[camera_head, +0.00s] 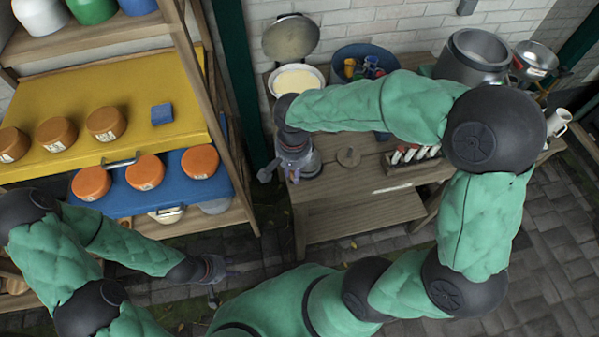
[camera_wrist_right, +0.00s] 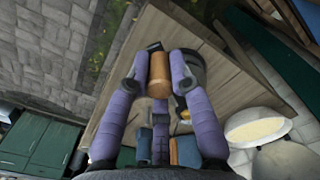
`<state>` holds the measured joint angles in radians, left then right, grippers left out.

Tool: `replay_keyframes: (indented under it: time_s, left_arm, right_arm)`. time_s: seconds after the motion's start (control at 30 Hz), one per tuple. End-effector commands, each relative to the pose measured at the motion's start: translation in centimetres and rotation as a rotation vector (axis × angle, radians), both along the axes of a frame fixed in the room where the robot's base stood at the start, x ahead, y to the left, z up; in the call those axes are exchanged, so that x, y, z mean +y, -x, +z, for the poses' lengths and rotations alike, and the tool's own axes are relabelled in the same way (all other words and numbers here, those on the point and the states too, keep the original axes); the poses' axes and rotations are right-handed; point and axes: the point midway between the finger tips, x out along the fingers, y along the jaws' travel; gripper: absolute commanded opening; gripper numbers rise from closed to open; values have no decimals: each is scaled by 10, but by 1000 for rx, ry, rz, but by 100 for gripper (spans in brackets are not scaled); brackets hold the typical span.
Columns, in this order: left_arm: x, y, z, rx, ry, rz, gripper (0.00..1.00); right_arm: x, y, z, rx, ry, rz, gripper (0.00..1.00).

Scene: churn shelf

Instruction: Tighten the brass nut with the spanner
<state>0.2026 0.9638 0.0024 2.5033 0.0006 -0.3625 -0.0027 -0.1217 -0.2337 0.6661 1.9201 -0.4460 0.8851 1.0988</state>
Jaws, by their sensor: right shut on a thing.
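My right gripper (camera_head: 284,176) is over the left end of the wooden bench, beside a grey round vessel (camera_head: 310,164). In the right wrist view its purple fingers (camera_wrist_right: 159,76) are shut on an orange-brown cylinder (camera_wrist_right: 159,72), which looks like a wooden handle; a dark piece shows at its far end. I cannot make out a spanner's jaw. A small yellow patch (camera_wrist_right: 186,115) shows behind the fingers; I cannot tell whether it is the brass nut. My left gripper (camera_head: 216,272) is low, in front of the shelf, and appears empty; its fingers are too small to read.
The bench (camera_head: 345,213) also bears a wooden disc with a knob (camera_head: 348,158), a white pot with cream-coloured contents (camera_head: 297,80), a blue tub (camera_head: 350,54) and a metal churn (camera_head: 473,57). The shelf on the left holds several orange cheeses (camera_head: 106,122). The paving (camera_head: 545,240) is clear.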

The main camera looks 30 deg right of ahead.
Motion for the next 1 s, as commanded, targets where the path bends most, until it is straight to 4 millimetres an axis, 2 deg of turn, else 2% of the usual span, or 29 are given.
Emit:
replay_keyframes:
  time_s: [0.4,0.7,1.0]
  left_arm:
    - [0,0,-7,0,0,0,40]
    - [0,0,-1,0,0,0,40]
    - [0,0,-1,0,0,0,40]
  right_arm:
    - [13,-17,0,-2,0,-190,0]
    - [12,-16,1,-1,0,-65,0]
    - [12,-16,1,-2,0,-64,0]
